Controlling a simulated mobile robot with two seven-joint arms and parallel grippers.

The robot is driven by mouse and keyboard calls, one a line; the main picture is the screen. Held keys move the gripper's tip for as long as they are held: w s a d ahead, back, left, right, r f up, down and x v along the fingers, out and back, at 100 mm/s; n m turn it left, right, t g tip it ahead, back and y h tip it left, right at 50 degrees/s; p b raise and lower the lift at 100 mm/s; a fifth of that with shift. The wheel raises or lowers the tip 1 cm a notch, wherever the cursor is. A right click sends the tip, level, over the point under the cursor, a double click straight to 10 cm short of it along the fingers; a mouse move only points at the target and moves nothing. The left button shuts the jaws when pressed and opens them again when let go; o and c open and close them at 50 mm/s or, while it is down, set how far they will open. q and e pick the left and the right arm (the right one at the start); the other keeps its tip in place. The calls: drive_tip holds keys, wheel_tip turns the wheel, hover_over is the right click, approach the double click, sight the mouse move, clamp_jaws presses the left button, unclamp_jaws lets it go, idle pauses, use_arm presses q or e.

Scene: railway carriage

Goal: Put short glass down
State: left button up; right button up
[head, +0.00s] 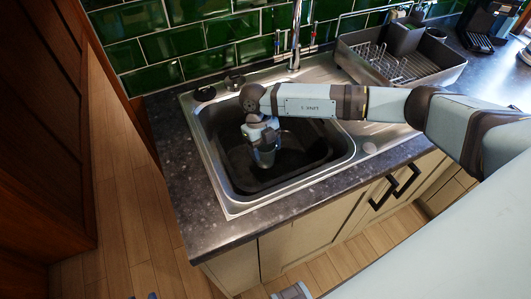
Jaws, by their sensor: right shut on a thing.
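My right arm reaches in from the right, and my right gripper (262,145) points down inside the sink (345,150). It is shut on the short glass (265,158), which looks clear and greyish and is partly hidden by the fingers. The glass is within the dark basin, below the rim level. I cannot tell whether its base touches the basin floor.
A tap (295,45) stands behind the sink. A dish rack (400,60) stands at the back right, with a coffee machine (484,25) beyond it. Dark countertop (190,185) borders the sink. Cabinet doors with dark handles (383,192) are below.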

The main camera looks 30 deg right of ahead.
sight(265, 162)
drive_tip(key=shift+f+m+y, duration=0.3)
drive_tip(key=shift+f+m, duration=0.35)
drive_tip(key=shift+m, duration=0.35)
wheel_tip(265, 162, down, 6)
drive_tip(key=b, duration=0.4)
drive_tip(key=shift+r, duration=0.1)
drive_tip(key=shift+f, duration=0.35)
drive_tip(key=shift+f+b, duration=0.25)
drive_tip(key=shift+b, duration=0.1)
drive_tip(key=o, duration=1.1)
